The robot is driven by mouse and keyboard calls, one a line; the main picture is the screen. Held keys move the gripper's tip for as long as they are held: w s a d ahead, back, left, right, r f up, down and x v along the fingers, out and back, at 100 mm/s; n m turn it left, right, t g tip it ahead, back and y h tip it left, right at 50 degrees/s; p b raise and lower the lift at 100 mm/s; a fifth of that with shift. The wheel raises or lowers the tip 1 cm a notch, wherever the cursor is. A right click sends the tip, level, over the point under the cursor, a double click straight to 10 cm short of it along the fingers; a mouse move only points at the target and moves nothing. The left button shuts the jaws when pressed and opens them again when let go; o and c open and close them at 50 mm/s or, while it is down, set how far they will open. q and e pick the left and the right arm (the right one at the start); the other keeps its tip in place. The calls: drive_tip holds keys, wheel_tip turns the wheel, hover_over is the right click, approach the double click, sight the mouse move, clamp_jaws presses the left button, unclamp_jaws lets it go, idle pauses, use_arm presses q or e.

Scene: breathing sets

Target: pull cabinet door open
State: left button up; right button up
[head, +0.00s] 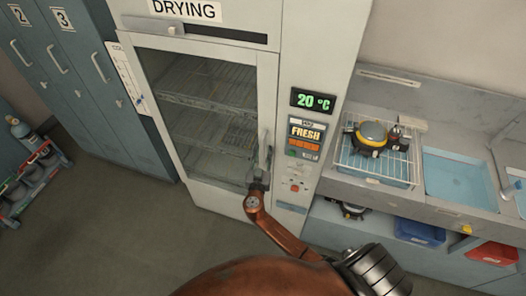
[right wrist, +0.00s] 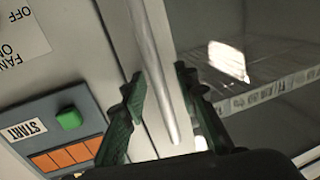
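The drying cabinet (head: 222,23) stands in the middle of the head view. Its glazed door (head: 186,45) looks shut, with wire shelves behind the glass. The upright bar handle (head: 263,143) is on the door's right edge. In the right wrist view the handle (right wrist: 154,62) runs between the two green fingers of my right gripper (right wrist: 160,76). The fingers are open on either side of it, with a visible gap on the left side. In the head view my right gripper (head: 262,172) is at the handle's lower end, partly hidden by its own wrist. My left gripper is out of view.
A control panel (head: 304,135) with a 20 °C display is right of the door. A counter with a wire rack (head: 376,160) and a blue sink (head: 456,180) stands further right. Lockers (head: 85,75) adjoin on the left. The floor (head: 135,240) before the door is clear.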

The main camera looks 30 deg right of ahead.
drive_tip(key=shift+c, duration=0.2)
clamp_jaws()
idle(0.6)
